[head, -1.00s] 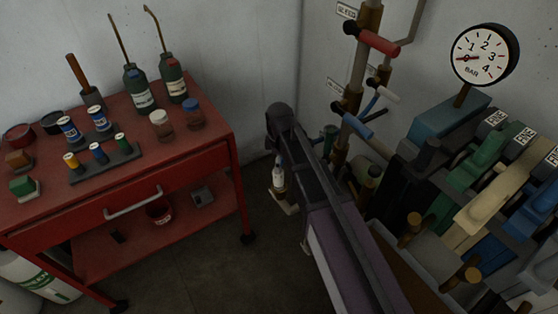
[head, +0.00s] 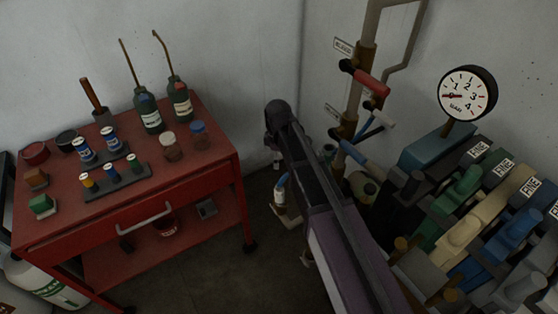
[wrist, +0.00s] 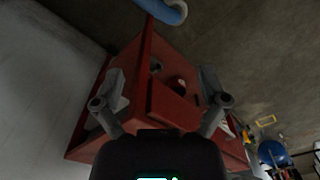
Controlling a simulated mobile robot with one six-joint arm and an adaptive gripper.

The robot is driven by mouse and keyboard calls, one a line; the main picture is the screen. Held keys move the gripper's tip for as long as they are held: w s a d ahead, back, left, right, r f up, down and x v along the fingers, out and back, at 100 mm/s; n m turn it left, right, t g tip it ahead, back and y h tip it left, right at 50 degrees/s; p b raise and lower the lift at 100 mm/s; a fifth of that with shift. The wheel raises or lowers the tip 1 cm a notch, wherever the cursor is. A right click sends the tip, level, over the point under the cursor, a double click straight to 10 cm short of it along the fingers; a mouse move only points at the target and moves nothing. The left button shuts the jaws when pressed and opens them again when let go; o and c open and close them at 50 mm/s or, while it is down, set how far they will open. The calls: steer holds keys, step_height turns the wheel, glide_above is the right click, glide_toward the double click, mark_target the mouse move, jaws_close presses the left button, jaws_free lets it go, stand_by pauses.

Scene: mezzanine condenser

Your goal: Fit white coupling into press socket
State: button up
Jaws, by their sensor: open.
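My gripper (wrist: 162,98) is open in the wrist view, with nothing between its two grey fingers. It faces the side of the red cart. In the head view my own arm hides the middle, and I cannot make out the gripper's fingers. I cannot clearly pick out a white coupling. I cannot identify the press socket in either view.
A red cart (head: 190,188) stands left, carrying bottles, jars and small blocks. It also shows in the wrist view (wrist: 128,68). Pipes with a red handle (head: 371,88) run up the back wall. A pressure gauge (head: 467,94) and several coloured levers (head: 470,220) stand at right.

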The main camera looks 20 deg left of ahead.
steer(key=w+a+r+p, duration=0.2)
steer(key=w+r+p, duration=0.1)
steer(key=r+p, duration=0.3)
steer(key=w+a+r+m+p, duration=0.1)
steer(key=w+a+r+p, duration=0.1)
steer(key=r+p, duration=0.4)
steer(key=shift+w+r, duration=0.35)
steer(key=shift+w, duration=0.55)
steer(key=shift+s, duration=0.1)
stand_by(0.5)
